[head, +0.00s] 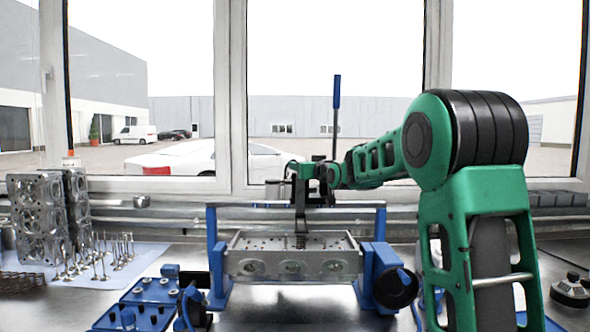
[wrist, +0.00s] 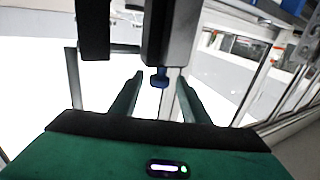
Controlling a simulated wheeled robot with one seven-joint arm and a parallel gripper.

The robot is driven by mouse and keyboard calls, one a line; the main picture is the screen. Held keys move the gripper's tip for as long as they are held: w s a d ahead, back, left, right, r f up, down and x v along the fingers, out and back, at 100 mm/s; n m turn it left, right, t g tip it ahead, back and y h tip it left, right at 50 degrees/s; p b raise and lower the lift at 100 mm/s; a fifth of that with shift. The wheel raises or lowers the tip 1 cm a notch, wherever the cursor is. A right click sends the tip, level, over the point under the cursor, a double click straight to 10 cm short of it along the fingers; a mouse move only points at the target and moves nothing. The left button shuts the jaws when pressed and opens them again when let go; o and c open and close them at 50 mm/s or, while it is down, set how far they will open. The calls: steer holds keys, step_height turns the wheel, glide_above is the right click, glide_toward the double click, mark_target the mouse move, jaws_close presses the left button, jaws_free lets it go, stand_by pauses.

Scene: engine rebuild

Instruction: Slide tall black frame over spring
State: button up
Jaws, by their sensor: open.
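The tall black frame (head: 300,208) stands upright over the middle of the grey cylinder head (head: 292,262). A dark coil spring (head: 301,240) shows at its lower end, on the top of the head. I cannot tell whether the frame is around the spring or just in front of or behind it. My gripper (head: 328,174) is beside the upper part of the frame. In the wrist view, my gripper (wrist: 159,78) is open, its two green fingers apart on either side of a post with a blue tip. A black bar of the frame (wrist: 92,30) shows above the left finger.
A blue stand (head: 218,258) holds the cylinder head. A blue lever handle (head: 336,92) rises above my gripper. Valves (head: 100,255) and grey castings (head: 40,210) stand at left. A blue tray (head: 150,292) lies in front left. A window is behind.

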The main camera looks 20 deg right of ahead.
steer(key=s, duration=0.5)
steer(key=shift+a, duration=0.15)
stand_by(0.3)
